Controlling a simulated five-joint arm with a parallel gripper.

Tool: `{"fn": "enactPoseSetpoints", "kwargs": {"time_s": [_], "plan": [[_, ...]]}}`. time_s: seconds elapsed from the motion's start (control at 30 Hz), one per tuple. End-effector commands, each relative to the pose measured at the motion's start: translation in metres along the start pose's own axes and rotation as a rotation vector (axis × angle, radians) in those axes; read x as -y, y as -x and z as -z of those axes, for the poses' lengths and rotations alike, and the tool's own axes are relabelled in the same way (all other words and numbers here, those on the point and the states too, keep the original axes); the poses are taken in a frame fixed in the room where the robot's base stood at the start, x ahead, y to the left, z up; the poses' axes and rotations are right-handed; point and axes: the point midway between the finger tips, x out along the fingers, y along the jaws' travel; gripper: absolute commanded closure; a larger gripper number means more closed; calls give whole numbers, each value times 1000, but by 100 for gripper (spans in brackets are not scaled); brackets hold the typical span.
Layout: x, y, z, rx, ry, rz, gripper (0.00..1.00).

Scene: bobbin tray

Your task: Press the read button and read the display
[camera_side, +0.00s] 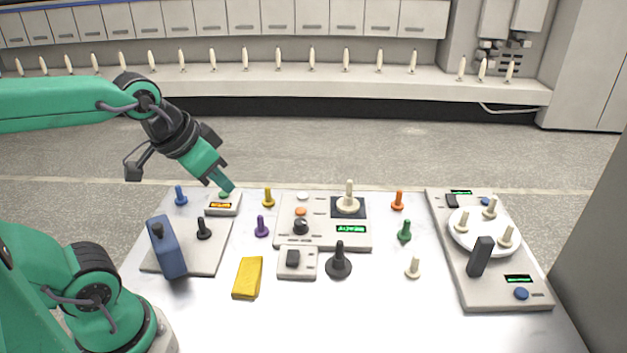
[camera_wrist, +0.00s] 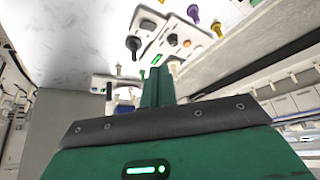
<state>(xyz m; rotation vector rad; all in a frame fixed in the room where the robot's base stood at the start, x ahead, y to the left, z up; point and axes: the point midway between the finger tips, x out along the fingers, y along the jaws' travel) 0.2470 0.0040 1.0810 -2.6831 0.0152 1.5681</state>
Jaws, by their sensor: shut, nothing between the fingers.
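A small grey box (camera_side: 212,211) with a lit amber display (camera_side: 220,206) stands at the back left of the table. A green button (camera_side: 223,194) is on its top behind the display. The characters on the display are too small to read surely. My gripper (camera_side: 230,189) is shut and empty, pointing down with its tips right at the green button's right side; I cannot tell whether they touch it. In the wrist view my shut green fingers (camera_wrist: 158,82) point away, and the box is not clearly seen there.
A centre panel (camera_side: 325,241) has buttons, a knob, a peg and a green display (camera_side: 350,229). A right panel (camera_side: 470,295) holds a white dish (camera_side: 484,241) of pegs. A blue block (camera_side: 166,248), a yellow block (camera_side: 248,278) and several coloured bobbins stand around. The front table is clear.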

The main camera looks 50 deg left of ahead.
Motion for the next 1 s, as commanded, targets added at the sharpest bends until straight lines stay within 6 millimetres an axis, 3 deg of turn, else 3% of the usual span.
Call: {"fn": "enactPoseSetpoints", "kwargs": {"time_s": [0.47,1.0], "plan": [[23,-44,68,-64,-116,40,100],[62,-115,132,-134,-260,106,100]]}}
